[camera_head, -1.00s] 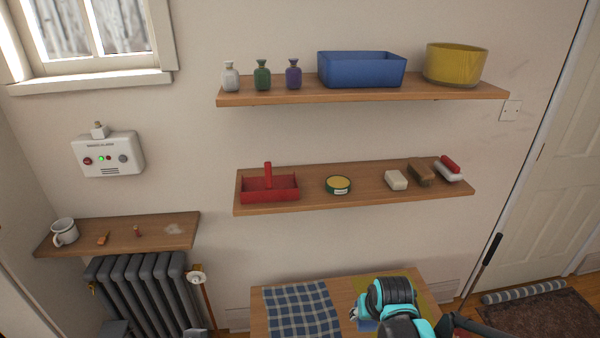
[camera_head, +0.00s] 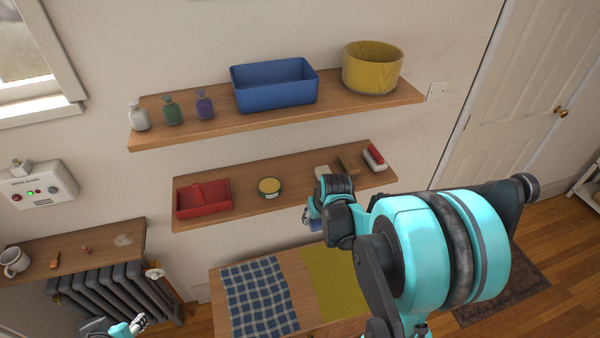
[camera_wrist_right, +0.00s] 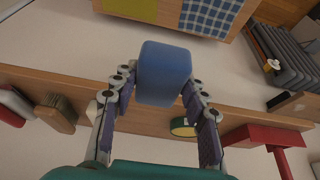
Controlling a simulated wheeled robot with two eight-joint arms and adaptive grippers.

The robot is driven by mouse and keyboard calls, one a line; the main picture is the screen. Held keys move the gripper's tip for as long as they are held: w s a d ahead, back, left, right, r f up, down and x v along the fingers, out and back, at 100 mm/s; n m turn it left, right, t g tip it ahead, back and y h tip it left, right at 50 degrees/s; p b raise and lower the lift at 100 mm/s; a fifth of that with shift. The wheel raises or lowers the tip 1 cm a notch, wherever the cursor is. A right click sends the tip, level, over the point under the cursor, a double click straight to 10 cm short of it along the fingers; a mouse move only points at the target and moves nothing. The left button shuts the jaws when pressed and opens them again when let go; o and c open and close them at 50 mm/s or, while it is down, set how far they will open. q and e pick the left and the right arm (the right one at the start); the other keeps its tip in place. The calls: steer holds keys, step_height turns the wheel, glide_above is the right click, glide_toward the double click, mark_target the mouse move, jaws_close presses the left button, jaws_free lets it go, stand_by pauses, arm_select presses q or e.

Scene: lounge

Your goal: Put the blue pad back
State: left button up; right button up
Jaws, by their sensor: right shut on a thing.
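The blue pad (camera_wrist_right: 165,72) is a rounded block between the two fingers of my right gripper (camera_wrist_right: 160,88) in the right wrist view. The gripper is shut on it. In the head view my right gripper (camera_head: 309,216) is at the front edge of the middle shelf (camera_head: 240,207), above the low wooden cabinet. Only a small part of the pad (camera_head: 318,226) shows there; my wrist hides the rest. My left gripper (camera_head: 136,325) shows small at the bottom left; its opening is unclear.
The middle shelf holds a red caddy (camera_head: 203,198), a round tin (camera_head: 269,187), a pale block (camera_head: 322,170), a brown block (camera_head: 348,164) and a red-and-white item (camera_head: 374,158). Below are a checked cloth (camera_head: 258,295) and a yellow mat (camera_head: 335,280). Bare shelf lies between caddy and tin.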

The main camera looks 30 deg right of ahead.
steer(key=shift+w+d+r, duration=0.15)
steer(key=shift+d+r, duration=0.15)
glide_toward(300, 183)
steer(key=f, duration=0.4)
steer(key=shift+s+a+f+p, duration=0.1)
steer(key=shift+s+p, duration=0.2)
steer(key=shift+p, duration=0.05)
steer(key=w, duration=0.2)
steer(key=w+f, duration=0.1)
steer(key=shift+w+d, duration=0.1)
steer(key=shift+d, duration=0.3)
steer(key=shift+f, duration=0.3)
steer(key=shift+f, duration=0.1)
steer(key=o, duration=1.2)
